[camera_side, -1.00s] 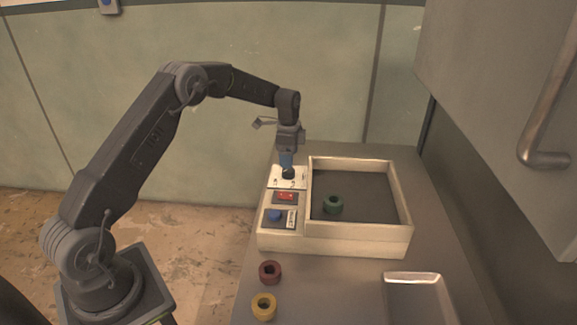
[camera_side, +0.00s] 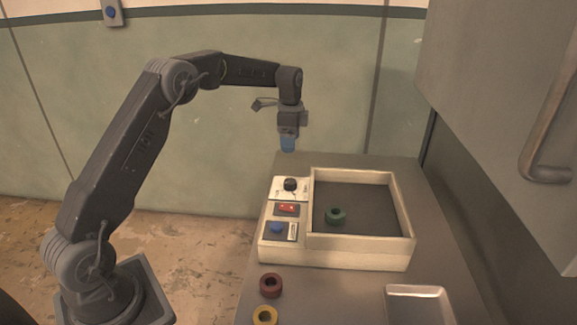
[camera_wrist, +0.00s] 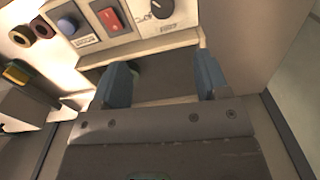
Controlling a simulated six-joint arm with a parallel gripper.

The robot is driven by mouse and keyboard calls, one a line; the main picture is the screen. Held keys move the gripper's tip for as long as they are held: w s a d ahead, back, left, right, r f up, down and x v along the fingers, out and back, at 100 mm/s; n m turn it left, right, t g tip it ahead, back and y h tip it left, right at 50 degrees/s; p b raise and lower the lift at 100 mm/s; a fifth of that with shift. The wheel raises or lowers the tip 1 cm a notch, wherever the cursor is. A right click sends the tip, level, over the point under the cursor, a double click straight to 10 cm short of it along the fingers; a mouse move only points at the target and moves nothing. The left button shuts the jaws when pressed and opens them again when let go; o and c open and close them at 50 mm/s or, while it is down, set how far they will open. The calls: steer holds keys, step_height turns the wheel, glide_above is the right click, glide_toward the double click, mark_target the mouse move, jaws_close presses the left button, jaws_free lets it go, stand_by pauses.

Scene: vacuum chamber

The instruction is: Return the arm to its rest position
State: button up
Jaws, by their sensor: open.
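My gripper (camera_side: 288,144) hangs pointing down above the control panel at the left of the vacuum chamber box (camera_side: 360,252). It is clear of the panel and holds nothing. In the wrist view its two blue fingers (camera_wrist: 162,82) are spread apart. Below it on the panel are a black knob (camera_side: 290,184) on a white plate, a red switch (camera_side: 287,208) and a blue button (camera_side: 277,228). The knob also shows in the wrist view (camera_wrist: 162,9). A green ring (camera_side: 336,215) lies inside the chamber.
A dark red ring (camera_side: 271,285) and a yellow ring (camera_side: 265,316) lie on the bench in front of the box. A metal tray (camera_side: 418,291) is at front right. A cabinet with a handle (camera_side: 545,130) hangs at the right. The air left of the bench is free.

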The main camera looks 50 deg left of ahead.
steer(key=s+d+r+n+t, duration=0.3)
steer(key=s+d+r+n, duration=0.1)
steer(key=s+d+r, duration=0.8)
steer(key=s+d+n+t, duration=0.1)
steer(key=s+d+n, duration=0.2)
steer(key=s, duration=0.8)
steer(key=s+d+f+n+t, duration=0.1)
steer(key=s+d+n, duration=0.2)
steer(key=s, duration=0.8)
steer(key=shift+s+f+t, duration=0.15)
steer(key=shift+f+t, duration=0.1)
steer(key=shift+t, duration=0.05)
